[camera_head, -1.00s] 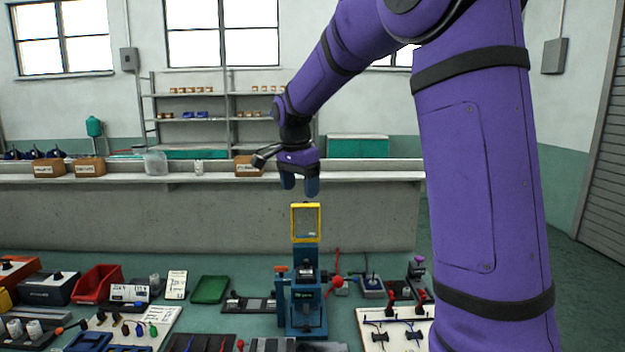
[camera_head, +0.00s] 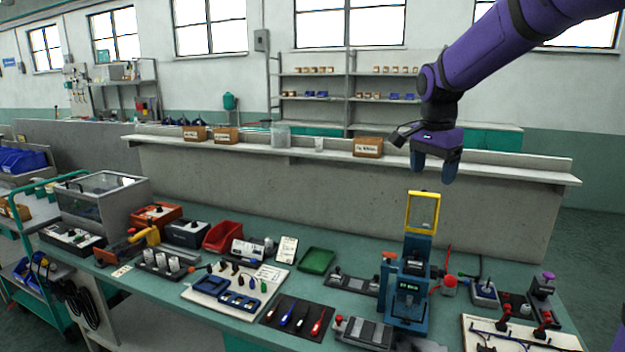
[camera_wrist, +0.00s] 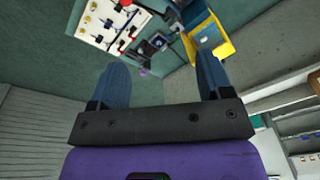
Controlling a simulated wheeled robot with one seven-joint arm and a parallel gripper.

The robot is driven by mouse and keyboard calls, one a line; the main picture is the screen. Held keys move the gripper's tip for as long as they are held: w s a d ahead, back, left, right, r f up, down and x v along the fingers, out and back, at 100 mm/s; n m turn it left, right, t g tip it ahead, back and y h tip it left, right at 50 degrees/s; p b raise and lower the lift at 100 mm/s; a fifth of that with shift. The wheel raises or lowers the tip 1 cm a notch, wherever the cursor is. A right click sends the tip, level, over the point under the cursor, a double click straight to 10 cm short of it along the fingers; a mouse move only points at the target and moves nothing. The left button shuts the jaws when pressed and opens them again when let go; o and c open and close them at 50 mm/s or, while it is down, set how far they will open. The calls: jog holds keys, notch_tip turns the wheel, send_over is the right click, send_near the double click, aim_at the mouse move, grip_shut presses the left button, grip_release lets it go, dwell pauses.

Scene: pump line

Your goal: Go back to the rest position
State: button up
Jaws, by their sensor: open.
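My gripper (camera_head: 433,168) hangs from my purple arm above the back of the workbench, in front of the long ledge. Its two blue fingers are apart and empty in the wrist view (camera_wrist: 160,82). In the head view, the blue press-like fixture (camera_head: 408,285) with a yellow frame (camera_head: 423,212) on top stands on the bench below the gripper. The fingers are above the yellow frame and apart from it. The yellow frame also shows in the wrist view (camera_wrist: 208,38), beyond the right finger.
The green workbench (camera_head: 180,285) holds a red bin (camera_head: 222,237), a green tray (camera_head: 317,261), a screwdriver mat (camera_head: 298,317) and a white tool board (camera_head: 250,290). A ledge (camera_head: 480,172) with cardboard boxes runs behind. A teal cart (camera_head: 35,290) stands left. The air around the gripper is clear.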

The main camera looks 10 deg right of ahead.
jog(key=s+a+n+t, duration=0.1)
jog(key=s+n, duration=0.3)
jog(key=s, duration=0.5)
jog(key=s+a+n+t, duration=0.1)
jog(key=s+a+n, duration=0.3)
jog(key=s, duration=0.5)
jog(key=s+a+n+t+y, duration=0.1)
jog(key=s+n, duration=0.4)
jog(key=s, duration=0.5)
jog(key=shift+a+f+n+t, duration=0.2)
jog(key=shift+a+n+t, duration=0.3)
jog(key=shift+a, duration=0.45)
